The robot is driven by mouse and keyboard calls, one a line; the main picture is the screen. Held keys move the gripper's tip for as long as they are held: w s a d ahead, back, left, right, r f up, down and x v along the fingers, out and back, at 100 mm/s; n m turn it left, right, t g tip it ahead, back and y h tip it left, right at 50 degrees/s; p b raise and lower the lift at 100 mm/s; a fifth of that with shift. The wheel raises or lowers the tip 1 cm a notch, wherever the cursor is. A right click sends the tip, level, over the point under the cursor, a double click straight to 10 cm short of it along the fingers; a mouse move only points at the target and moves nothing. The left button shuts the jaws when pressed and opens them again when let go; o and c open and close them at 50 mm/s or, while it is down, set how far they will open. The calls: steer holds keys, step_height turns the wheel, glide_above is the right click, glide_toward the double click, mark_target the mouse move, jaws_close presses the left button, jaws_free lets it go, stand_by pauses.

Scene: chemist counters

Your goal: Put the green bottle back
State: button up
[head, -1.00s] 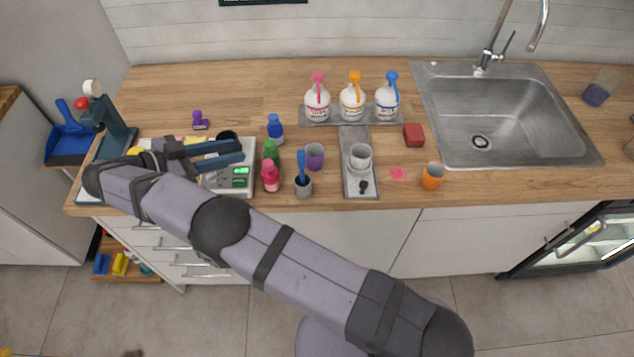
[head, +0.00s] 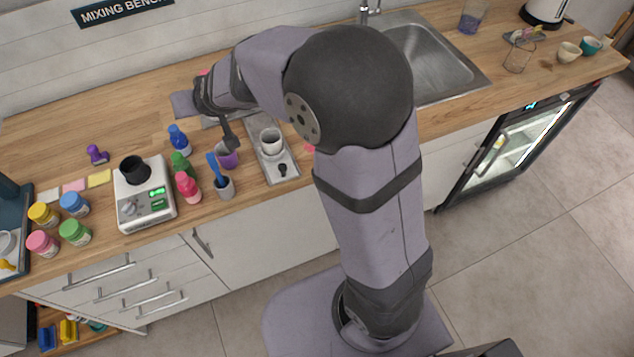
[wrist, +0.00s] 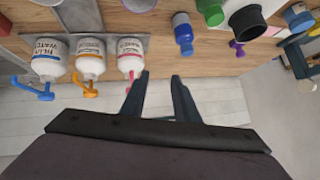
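The green bottle (head: 181,166) stands upright on the wooden counter in the head view, between a blue bottle (head: 179,139) and a pink bottle (head: 187,186). Its green top (wrist: 211,11) shows at the upper edge of the wrist view. My gripper (wrist: 161,76) has its two fingers apart with nothing between them. The arm hides much of the gripper and the pump bottles there.
A purple cup (head: 228,155), a grey cup with a blue tool (head: 225,188) and a white cup (head: 270,141) stand near the green bottle. A scale (head: 145,205) with a black cup is to its left. The back-left counter is mostly clear.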

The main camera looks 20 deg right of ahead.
steer(key=s+d+f+g+h, duration=0.1)
steer(key=s+d+f+g, duration=0.2)
steer(key=s, duration=0.7)
steer(key=s+d+f+g+h, duration=0.1)
steer(key=s+d+f+g, duration=0.2)
steer(key=s+d, duration=0.4)
steer(key=s+d+f+g+h, duration=0.1)
steer(key=s+d+f+g, duration=0.2)
steer(key=s, duration=1)
steer(key=d+f, duration=0.1)
steer(key=d, duration=0.2)
steer(key=shift+o, duration=0.2)
steer(key=shift+a, duration=0.1)
